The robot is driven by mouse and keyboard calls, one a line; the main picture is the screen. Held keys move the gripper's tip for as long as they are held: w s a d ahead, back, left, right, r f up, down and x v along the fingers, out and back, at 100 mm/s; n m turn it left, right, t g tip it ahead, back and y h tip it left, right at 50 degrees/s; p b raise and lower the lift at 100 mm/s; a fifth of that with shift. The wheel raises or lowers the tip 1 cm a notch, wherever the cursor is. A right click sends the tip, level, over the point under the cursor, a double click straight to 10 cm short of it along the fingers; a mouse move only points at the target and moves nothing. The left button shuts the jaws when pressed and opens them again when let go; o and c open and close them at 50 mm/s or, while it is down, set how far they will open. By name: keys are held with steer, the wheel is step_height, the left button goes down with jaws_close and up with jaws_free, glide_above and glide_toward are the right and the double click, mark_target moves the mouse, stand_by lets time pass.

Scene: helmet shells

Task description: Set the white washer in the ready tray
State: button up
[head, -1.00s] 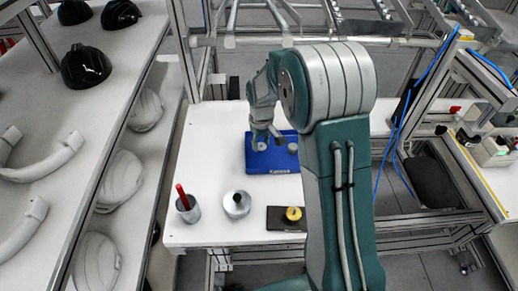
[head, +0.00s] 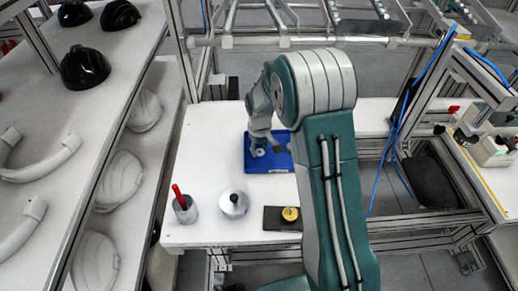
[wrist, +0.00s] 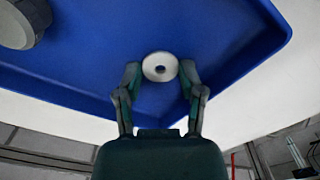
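The white washer (wrist: 147,67), a ring with a dark centre hole, lies flat on the blue tray (wrist: 100,80) near its rim. The washer also shows in the head view (head: 260,153), in the left part of the tray (head: 286,166). My gripper (wrist: 160,71) is over the tray with one finger on each side of the washer. The fingers look spread, with narrow gaps to the washer, so it appears open around it. Whether a fingertip touches the washer is hard to see. Neither view shows clearly which tray is the ready one.
A grey round part (wrist: 22,22) is also in the blue tray. On the white table stand a cup with a red pen (head: 185,209), a silver canister (head: 233,205) and a dark plate (head: 275,219) bearing a yellow piece (head: 290,214). Shelves with helmet shells (head: 84,67) stand left.

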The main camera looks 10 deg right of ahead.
steer(key=shift+o, duration=1.1)
steer(key=shift+s+f, duration=0.25)
steer(key=shift+f, duration=0.2)
steer(key=shift+a, duration=0.1)
steer(key=shift+w+r, duration=0.1)
step_height(320, 180, up, 12)
steer(key=s+r+m+t, duration=0.2)
steer(key=s+r, duration=1)
steer(key=r, duration=0.1)
steer(key=s+r+m+t, duration=0.1)
steer(key=s+m+t, duration=0.1)
steer(key=s, duration=1.4)
steer(key=shift+s+d+r+m+t, duration=0.2)
steer(key=shift+d+m+t, duration=0.1)
steer(key=shift+t, duration=0.4)
